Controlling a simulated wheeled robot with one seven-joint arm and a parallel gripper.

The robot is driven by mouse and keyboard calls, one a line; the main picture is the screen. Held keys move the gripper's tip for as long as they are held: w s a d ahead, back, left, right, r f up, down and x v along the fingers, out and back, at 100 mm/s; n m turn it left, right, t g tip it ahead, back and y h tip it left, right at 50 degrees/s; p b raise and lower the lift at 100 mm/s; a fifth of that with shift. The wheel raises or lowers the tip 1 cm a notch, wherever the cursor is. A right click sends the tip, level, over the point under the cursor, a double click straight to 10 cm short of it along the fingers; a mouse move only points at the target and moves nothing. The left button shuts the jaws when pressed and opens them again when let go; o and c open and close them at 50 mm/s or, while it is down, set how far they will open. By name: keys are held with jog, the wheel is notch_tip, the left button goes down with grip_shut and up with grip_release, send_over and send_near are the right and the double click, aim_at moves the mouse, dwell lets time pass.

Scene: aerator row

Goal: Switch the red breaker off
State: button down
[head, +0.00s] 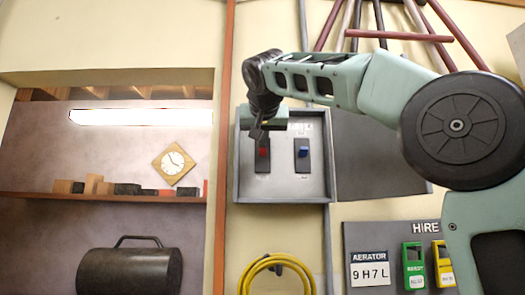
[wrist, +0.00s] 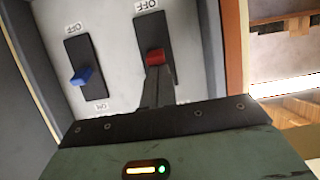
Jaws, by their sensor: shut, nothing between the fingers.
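The red breaker (wrist: 155,57) is a red lever in a dark upright slot on the grey panel. It also shows in the head view (head: 263,152), partly behind my gripper. My gripper (wrist: 158,72) is shut and empty, its fingertips right at the red lever on its ON side; they seem to touch it. In the head view my gripper (head: 259,134) reaches the slot from above. The wrist view is upside down: the OFF label shows at its top. The red lever sits around mid-slot; its exact tilt is unclear. Its ON label is hidden.
A blue breaker (wrist: 82,76) stands beside the red one, its lever nearer its ON label; it also shows in the head view (head: 303,152). The panel box (head: 329,165) has a raised rim. A yellow hose (head: 262,266) hangs below. A shelf (head: 110,197) is at left.

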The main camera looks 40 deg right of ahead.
jog(key=shift+s+a+f+t+h+b, duration=0.2)
jog(key=shift+f+t+h+b, duration=0.65)
jog(key=shift+b, duration=2.65)
jog(key=shift+s+a+f+t+h+b, duration=0.15)
jog(key=shift+f+t+h+b, duration=0.7)
jog(key=shift+b, duration=2.6)
jog(key=shift+d+r+t+y+p, duration=0.1)
jog(key=shift+r+t+y+p, duration=0.25)
jog(key=shift+r, duration=0.35)
